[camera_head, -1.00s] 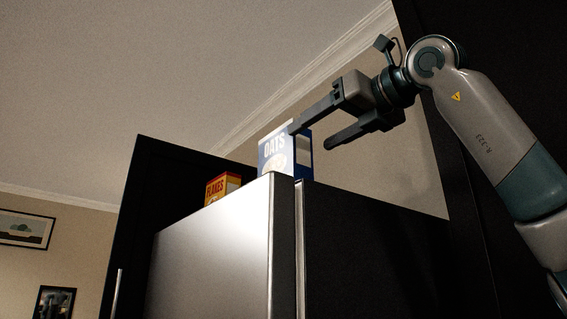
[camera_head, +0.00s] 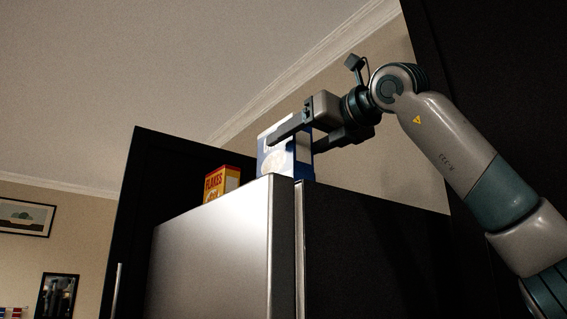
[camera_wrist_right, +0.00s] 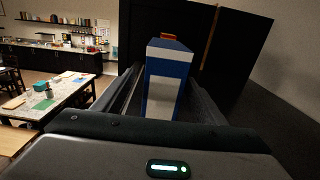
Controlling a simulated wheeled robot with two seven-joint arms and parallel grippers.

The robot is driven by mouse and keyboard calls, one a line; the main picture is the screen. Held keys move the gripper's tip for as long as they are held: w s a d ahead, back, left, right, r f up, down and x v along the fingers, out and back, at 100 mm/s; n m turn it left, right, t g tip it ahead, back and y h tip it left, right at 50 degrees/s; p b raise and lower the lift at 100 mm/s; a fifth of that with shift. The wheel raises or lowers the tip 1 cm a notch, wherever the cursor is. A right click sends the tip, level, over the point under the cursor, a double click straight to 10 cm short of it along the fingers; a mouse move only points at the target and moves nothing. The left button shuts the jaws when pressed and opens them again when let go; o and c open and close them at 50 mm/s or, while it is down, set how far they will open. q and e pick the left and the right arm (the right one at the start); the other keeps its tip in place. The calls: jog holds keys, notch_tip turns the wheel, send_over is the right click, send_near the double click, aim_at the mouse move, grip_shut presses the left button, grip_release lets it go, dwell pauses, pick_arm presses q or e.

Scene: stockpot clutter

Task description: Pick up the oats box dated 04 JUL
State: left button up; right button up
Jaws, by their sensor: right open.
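A blue and white oats box (camera_head: 275,164) stands upright on top of the fridge (camera_head: 215,240), near its front right corner. I cannot read a date on it. My right gripper (camera_head: 294,145) is open at the box, with one finger across its front face, covering part of the lettering, and the other at its right side. In the right wrist view the box (camera_wrist_right: 166,75) shows its blue and white narrow side between the two fingers. I cannot tell whether the fingers touch it. My left gripper is not in view.
A yellow and red flakes box (camera_head: 221,182) stands left of the oats box on the fridge top. A tall dark cabinet (camera_head: 150,180) rises behind and left of the fridge. The wrist view shows a table (camera_wrist_right: 65,95) far below at left.

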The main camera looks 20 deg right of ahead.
jog(key=p+x, duration=0.1)
jog(key=x, duration=0.1)
jog(key=p+x, duration=0.1)
jog(key=shift+w+d+p, duration=0.15)
jog(key=shift+w+p, duration=0.15)
jog(key=shift+w, duration=0.15)
jog(key=shift+w+a+f, duration=0.2)
jog(key=shift+w+a, duration=0.1)
jog(key=shift+w, duration=0.35)
jog(key=shift+s, duration=0.1)
jog(key=shift+c, duration=0.4)
jog(key=c, duration=1.3)
jog(key=shift+r, duration=0.15)
